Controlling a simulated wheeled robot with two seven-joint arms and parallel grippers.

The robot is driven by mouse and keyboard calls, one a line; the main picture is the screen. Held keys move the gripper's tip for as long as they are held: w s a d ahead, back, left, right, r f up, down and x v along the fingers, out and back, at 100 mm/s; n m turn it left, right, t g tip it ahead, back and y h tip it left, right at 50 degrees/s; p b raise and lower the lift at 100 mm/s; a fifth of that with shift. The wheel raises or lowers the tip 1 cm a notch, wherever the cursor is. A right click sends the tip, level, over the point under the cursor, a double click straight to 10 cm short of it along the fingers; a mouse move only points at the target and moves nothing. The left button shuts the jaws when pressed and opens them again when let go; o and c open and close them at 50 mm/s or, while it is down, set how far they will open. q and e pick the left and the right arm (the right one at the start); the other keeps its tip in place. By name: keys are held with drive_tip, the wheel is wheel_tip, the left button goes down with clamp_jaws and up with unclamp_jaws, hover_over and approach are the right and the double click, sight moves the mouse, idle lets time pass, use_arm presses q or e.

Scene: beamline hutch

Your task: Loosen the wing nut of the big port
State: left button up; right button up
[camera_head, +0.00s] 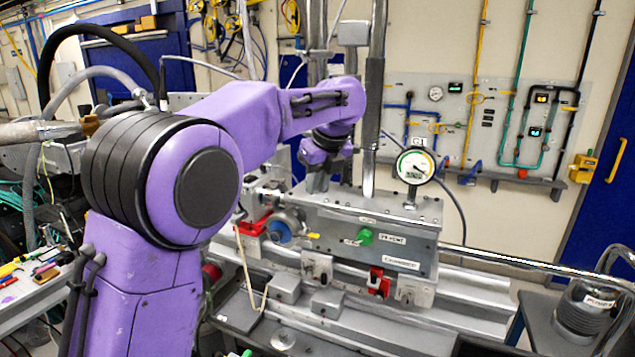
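The grey chamber (410,225) stands on a metal rail bed, with a green knob (364,237) beside its vent label. A round port with a blue ring (280,231) is at the chamber's left end. A small yellow piece (313,236) sits at its right; I cannot tell whether it is the wing nut. My purple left arm comes in from the left and bends down at the wrist. My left gripper (318,181) points down at the chamber's top left, above and right of the port. Its fingers are too small to tell open from shut. My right gripper is not in view.
A dial gauge (415,167) stands on the chamber, and a vertical metal post (373,120) rises beside my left wrist. A long tube (510,260) runs right. A pump (584,309) is at the lower right.

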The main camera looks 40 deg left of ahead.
use_arm(q)
drive_tip(key=v, duration=1)
drive_tip(key=shift+r, duration=0.2)
drive_tip(key=shift+f, duration=0.1)
